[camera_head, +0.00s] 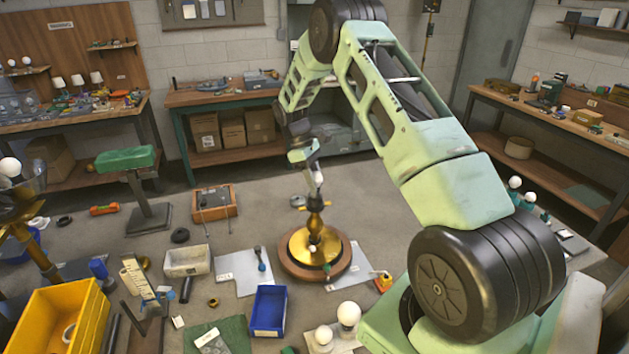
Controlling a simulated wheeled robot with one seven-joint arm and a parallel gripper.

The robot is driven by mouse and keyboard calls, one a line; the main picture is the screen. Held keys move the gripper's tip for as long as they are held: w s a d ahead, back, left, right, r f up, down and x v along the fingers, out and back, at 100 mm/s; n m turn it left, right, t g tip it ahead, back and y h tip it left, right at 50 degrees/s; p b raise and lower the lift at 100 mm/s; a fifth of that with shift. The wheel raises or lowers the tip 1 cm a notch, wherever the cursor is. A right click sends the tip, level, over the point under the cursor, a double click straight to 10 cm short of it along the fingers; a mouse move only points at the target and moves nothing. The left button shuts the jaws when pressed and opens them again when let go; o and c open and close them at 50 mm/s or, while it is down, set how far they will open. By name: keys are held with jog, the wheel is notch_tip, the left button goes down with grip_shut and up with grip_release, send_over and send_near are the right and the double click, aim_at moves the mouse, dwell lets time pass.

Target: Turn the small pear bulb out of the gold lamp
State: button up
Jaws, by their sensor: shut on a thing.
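The gold lamp (315,222) stands upright on a round wooden base (290,268) in the middle of the work surface. My arm reaches over from the right and points down at the lamp's top. My gripper (317,188) is right above the lamp's neck, shut on the small pear bulb. The bulb is mostly hidden by the jaws and too small to make out clearly. I cannot tell whether it still sits in the socket.
A blue bin (269,311) and a white tray (187,261) stand left of the lamp. White round bulbs (349,314) stand in front. A yellow crate (62,318) is at the lower left. A wooden box (214,201) lies behind left.

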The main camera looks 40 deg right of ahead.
aim_at(316, 173)
jog(key=shift+r, duration=0.1)
dwell(0.3)
jog(key=shift+r+p, duration=1.15)
jog(key=shift+r, duration=0.45)
jog(key=shift+r+p, duration=1.35)
jog(key=shift+r, duration=0.65)
